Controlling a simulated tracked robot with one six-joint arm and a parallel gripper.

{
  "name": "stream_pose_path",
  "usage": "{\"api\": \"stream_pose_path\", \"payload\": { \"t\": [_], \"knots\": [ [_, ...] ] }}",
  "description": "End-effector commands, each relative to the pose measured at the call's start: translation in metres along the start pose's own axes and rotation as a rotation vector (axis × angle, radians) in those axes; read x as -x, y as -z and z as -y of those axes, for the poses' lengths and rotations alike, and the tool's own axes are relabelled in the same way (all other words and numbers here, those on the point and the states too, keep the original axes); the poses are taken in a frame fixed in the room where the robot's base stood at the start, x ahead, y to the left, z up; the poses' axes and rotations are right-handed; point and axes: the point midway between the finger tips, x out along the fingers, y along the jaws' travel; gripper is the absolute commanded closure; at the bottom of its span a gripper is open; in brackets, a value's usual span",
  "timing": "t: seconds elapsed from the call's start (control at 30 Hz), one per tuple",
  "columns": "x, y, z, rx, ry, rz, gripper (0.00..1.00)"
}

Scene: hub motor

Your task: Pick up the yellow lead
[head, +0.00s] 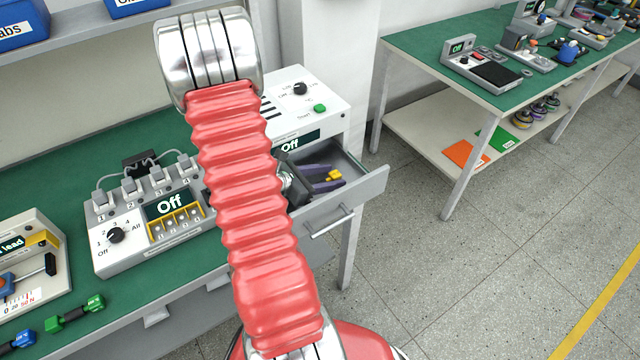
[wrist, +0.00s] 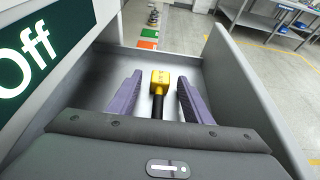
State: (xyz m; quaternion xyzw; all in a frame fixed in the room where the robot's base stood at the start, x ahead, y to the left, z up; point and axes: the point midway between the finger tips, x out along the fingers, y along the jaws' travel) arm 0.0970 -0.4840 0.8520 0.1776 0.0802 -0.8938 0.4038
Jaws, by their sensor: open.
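The yellow lead (wrist: 160,81) has a yellow block-shaped head and a dark stem. The near end of the dark stem is hidden behind my gripper body in the wrist view.
The drawer (head: 375,192) has walls close around my gripper and a front handle (head: 330,222). It belongs to a white unit with an "Off" display (head: 292,145). A charger-like box (head: 170,205) stands to the left on the green bench. Open floor (head: 470,270) lies to the right.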

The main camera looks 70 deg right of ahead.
Motion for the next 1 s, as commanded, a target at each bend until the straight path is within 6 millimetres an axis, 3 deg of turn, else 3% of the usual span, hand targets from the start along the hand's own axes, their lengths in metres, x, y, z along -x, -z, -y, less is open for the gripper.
{"api": "stream_pose_path", "payload": {
  "t": [0.57, 1.0],
  "knots": [
    [-0.0012, 0.0001, -0.0001, 0.0, 0.0, 0.0, 0.55],
    [-0.0012, 0.0001, -0.0001, 0.0, 0.0, 0.0, 0.86]
  ]
}}
